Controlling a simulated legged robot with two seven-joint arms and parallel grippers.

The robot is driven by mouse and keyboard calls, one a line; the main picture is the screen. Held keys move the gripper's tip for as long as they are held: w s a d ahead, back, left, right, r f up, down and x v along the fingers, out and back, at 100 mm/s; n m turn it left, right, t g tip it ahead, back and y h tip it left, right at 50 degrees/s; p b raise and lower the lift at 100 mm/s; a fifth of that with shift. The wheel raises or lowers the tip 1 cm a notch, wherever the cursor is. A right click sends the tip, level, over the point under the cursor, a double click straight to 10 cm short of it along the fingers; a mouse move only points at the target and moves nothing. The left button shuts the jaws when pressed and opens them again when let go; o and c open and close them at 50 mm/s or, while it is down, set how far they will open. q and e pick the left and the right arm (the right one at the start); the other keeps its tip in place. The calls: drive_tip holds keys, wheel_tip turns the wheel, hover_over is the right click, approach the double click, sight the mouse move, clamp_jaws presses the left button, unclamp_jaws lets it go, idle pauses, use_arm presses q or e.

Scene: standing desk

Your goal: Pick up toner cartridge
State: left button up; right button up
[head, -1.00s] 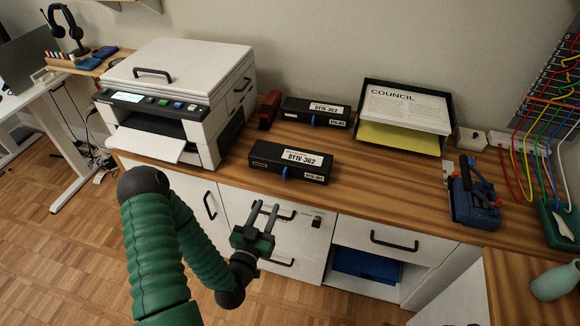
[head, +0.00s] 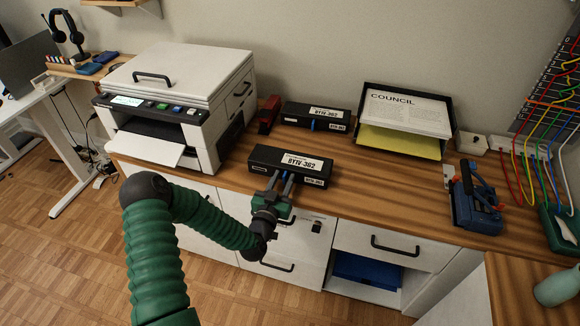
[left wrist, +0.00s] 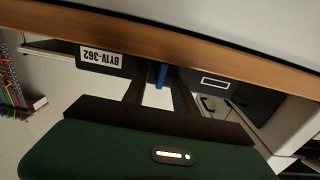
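Two black toner cartridges with white labels and blue tabs lie on the wooden desk. The front cartridge (head: 262,156) is near the desk's front edge; the rear cartridge (head: 297,111) is close to the wall. My left gripper (head: 283,180) is at the front cartridge's front side, by its blue tab. In the left wrist view, which looks upside down, the two fingers (left wrist: 160,90) are apart, with the blue tab (left wrist: 161,75) showing between them. The front cartridge's label (left wrist: 100,57) shows there too. I cannot tell whether the fingers touch the cartridge. My right gripper is not in view.
A white printer (head: 178,105) stands left of the cartridges, with a red stapler-like object (head: 269,114) beside it. A black paper tray (head: 450,112) is to the right, then a blue tool (head: 475,199). Drawers (head: 385,243) lie below the desk edge. Desk right of the front cartridge is clear.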

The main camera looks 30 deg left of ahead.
use_arm(q)
drive_tip(key=shift+d, duration=0.1)
drive_tip(key=c, duration=0.5)
clamp_jaws()
idle(0.6)
